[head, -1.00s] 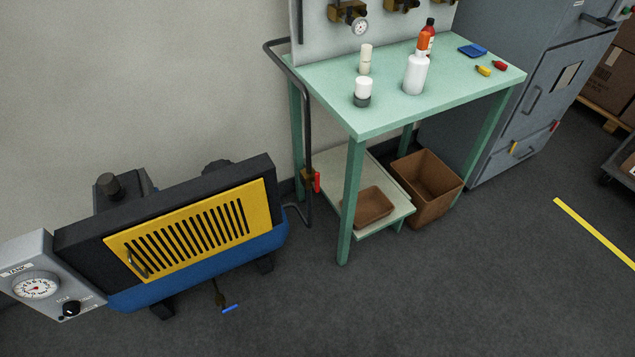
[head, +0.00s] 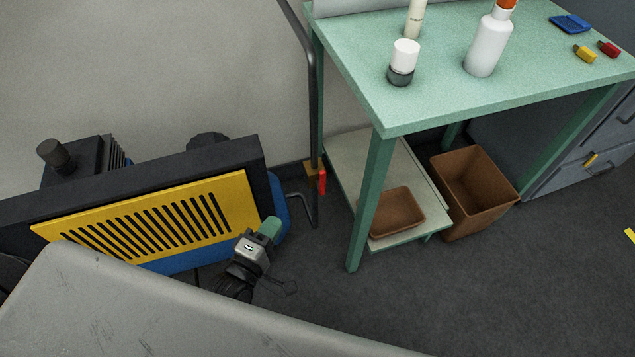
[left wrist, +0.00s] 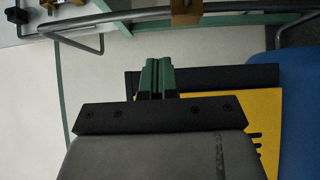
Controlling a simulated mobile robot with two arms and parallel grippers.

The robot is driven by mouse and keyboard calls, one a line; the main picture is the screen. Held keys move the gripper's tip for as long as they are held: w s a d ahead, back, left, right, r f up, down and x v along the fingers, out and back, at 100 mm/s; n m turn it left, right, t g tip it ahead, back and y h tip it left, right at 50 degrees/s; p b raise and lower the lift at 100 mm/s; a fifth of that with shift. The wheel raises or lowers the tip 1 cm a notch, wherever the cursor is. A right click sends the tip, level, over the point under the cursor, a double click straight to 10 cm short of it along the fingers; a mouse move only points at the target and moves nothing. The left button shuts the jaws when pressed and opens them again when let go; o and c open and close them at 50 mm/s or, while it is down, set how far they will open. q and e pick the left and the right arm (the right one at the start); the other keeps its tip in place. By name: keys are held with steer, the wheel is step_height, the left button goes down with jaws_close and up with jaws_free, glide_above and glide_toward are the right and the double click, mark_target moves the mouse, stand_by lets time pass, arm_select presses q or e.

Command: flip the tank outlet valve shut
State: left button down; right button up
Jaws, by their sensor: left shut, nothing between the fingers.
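The valve with a red handle (head: 322,181) and brass body (head: 312,168) sits on the dark pipe (head: 314,120) beside the bench leg. Its red handle hangs down alongside the pipe. In the left wrist view a brass body (left wrist: 185,12) shows on the pipe at the top edge; the red handle cannot be made out there. My left gripper (head: 271,228) is shut and empty, its green fingertips in front of the tank's right end, apart from the valve, lower and to its left. The fingertips also show in the left wrist view (left wrist: 157,77). My right gripper is out of view.
The compressor with yellow grille (head: 150,222) and blue tank (head: 283,205) stands at left. The green bench (head: 385,120) is at right, with a bottle (head: 489,42) on top, a tray (head: 398,212) on its lower shelf and a brown bin (head: 474,190) beside it. Floor ahead is clear.

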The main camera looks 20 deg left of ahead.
arm_select(q)
glide_toward(320, 179)
steer(key=w+a+f, duration=0.2)
steer(key=w+a, duration=0.1)
steer(key=w, duration=0.2)
steer(key=w+d, duration=0.2)
steer(key=d, duration=0.1)
steer(key=shift+w+d+r, duration=0.15)
steer(key=shift+w+d, duration=0.05)
steer(key=shift+w, duration=0.15)
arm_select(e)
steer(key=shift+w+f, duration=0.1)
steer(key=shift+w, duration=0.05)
